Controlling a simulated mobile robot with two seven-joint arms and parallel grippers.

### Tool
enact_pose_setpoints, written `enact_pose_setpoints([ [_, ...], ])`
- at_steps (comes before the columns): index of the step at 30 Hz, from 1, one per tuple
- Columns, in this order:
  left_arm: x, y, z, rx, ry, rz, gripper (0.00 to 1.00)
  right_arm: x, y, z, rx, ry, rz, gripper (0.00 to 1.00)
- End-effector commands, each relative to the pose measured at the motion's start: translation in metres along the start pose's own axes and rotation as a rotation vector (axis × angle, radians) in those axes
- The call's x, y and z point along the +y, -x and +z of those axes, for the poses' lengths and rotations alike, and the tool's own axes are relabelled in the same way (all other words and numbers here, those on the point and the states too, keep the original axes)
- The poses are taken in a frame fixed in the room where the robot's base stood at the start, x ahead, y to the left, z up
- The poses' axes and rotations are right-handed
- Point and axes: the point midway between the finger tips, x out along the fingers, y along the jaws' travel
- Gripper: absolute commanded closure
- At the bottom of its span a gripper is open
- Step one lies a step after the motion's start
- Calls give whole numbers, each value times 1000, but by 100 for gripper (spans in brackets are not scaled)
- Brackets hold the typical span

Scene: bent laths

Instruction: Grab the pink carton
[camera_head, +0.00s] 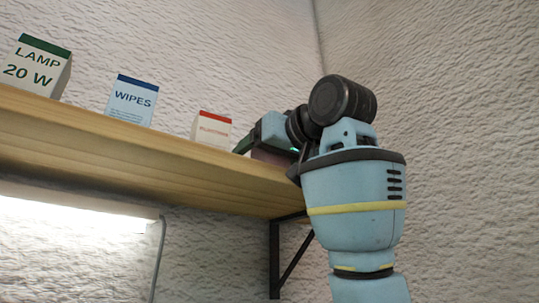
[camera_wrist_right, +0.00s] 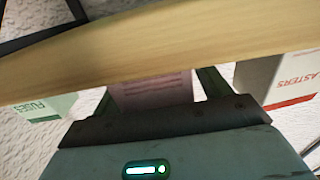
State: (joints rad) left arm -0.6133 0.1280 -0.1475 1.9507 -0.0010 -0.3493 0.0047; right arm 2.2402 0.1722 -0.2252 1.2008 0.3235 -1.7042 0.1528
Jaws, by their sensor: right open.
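The pink carton (camera_wrist_right: 152,92) shows in the right wrist view, between the two green fingers of my right gripper (camera_wrist_right: 150,84). The fingers stand apart on either side of it; I cannot tell whether either one touches it. In the head view, only a dull pink patch of the carton (camera_head: 270,156) shows under my right gripper (camera_head: 257,150), near the shelf's right end. The gripper and wrist hide the rest. My left gripper is not in view.
The wooden shelf (camera_head: 130,150) also bears a red-topped PLASTERS carton (camera_head: 211,129) close to the gripper, a WIPES carton (camera_head: 132,101) and a LAMP carton (camera_head: 38,67). A pale green FUSES carton (camera_wrist_right: 47,108) flanks the gripper's other side. A lit lamp (camera_head: 75,218) is below.

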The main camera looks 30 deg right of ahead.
Motion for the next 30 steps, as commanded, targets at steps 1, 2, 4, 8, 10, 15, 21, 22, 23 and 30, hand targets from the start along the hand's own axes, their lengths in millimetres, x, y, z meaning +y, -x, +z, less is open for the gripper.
enact_pose_setpoints([
  [1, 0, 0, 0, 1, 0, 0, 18, 0, -1, 0, 1, 0, 0, 24],
  [2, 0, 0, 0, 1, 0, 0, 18, 0, -1, -1, 1, 0, 0, 24],
  [4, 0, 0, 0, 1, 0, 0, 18, 0, -1, -1, 2, 0, 0, 24],
  [8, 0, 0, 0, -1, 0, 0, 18, 0, -1, -1, 2, 0, 0, 29],
  [10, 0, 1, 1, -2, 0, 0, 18, 0, 0, -1, 2, 0, 0, 38],
  [15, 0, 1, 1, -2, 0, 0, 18, 0, 0, 0, 2, 0, 0, 60],
  [21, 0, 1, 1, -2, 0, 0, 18, 0, 0, -1, 2, 0, 0, 72],
  [22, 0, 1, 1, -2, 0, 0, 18, 0, 0, -1, 2, 0, 0, 72],
  [23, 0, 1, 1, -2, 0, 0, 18, 0, 0, -1, 2, 0, 0, 72],
  [30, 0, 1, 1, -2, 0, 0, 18, 0, 0, -5, 2, 0, 0, 72],
])
